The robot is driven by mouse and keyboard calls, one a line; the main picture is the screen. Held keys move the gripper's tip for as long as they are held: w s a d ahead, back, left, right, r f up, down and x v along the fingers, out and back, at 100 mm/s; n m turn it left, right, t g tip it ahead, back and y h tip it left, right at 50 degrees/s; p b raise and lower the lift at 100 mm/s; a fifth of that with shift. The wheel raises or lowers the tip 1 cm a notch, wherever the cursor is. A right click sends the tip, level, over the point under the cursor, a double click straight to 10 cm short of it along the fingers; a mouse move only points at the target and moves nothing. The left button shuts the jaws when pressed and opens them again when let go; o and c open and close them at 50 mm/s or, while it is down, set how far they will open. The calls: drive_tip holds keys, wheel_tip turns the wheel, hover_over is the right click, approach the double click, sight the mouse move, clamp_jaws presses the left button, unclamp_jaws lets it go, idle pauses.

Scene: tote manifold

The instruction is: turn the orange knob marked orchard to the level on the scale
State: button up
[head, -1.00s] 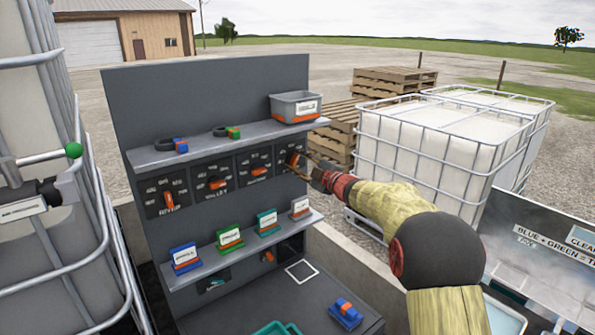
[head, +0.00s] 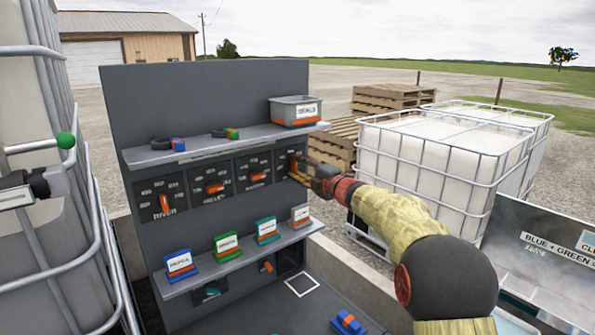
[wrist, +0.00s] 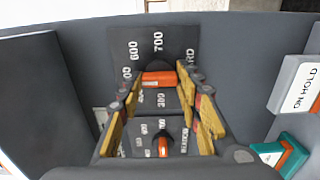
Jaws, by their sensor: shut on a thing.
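The orange orchard knob (head: 293,166) is on the rightmost dial of the row on the grey panel. In the wrist view the knob (wrist: 160,79) lies crosswise between my fingers, on a dark dial plate (wrist: 182,45) with white numbers; 600, 700 and 300 are readable. Only the letters "RD" of its name show. My gripper (head: 300,172) is shut on the knob, with one yellow-padded finger at each end of it in the wrist view (wrist: 160,88). The fingers hide part of the scale, and I cannot read the exact level the knob points to.
Other dials with orange knobs, including River (head: 164,203), sit left of it. A shelf above holds a grey bin (head: 296,111) and valve handles. A lower shelf holds several coloured label blocks (head: 227,246). A caged white tank (head: 440,165) stands right of the panel.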

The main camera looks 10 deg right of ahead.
idle(0.3)
drive_tip(key=o, duration=1.2)
drive_tip(key=shift+c, duration=0.2)
drive_tip(key=shift+s, duration=0.1)
drive_tip(key=v, duration=1.1)
drive_tip(key=shift+s+d, duration=0.2)
drive_tip(key=shift+s, duration=0.15)
